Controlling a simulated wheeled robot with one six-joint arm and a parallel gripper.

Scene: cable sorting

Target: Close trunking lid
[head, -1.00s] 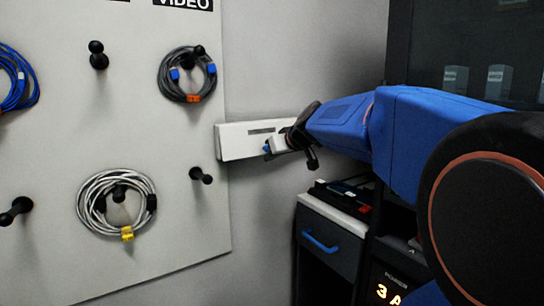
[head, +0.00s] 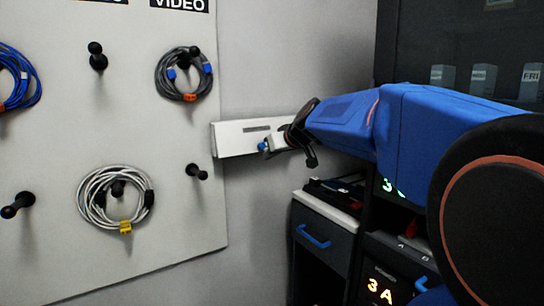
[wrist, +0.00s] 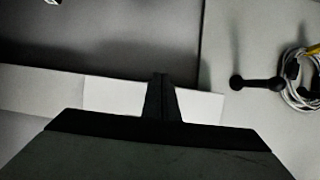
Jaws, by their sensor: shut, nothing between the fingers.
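The white trunking (head: 232,142) runs along the grey wall, just right of the pegboard, with a dark narrow strip on its face. Its right part is hidden behind my arm. In the wrist view, a brighter white section (wrist: 110,92) stands out from the greyer trunking (wrist: 30,82). I cannot tell for sure whether this is the lid, or how far it is closed. In the wrist view my gripper (wrist: 160,78) is shut and empty, in front of the bright section. Contact is unclear.
A pegboard (head: 60,160) with black pegs and coiled cables stands left of the trunking; one peg (head: 197,171) is close to it. A drawer cabinet (head: 325,235) with a blue handle and a dark equipment rack (head: 400,245) stand below and right of my arm.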

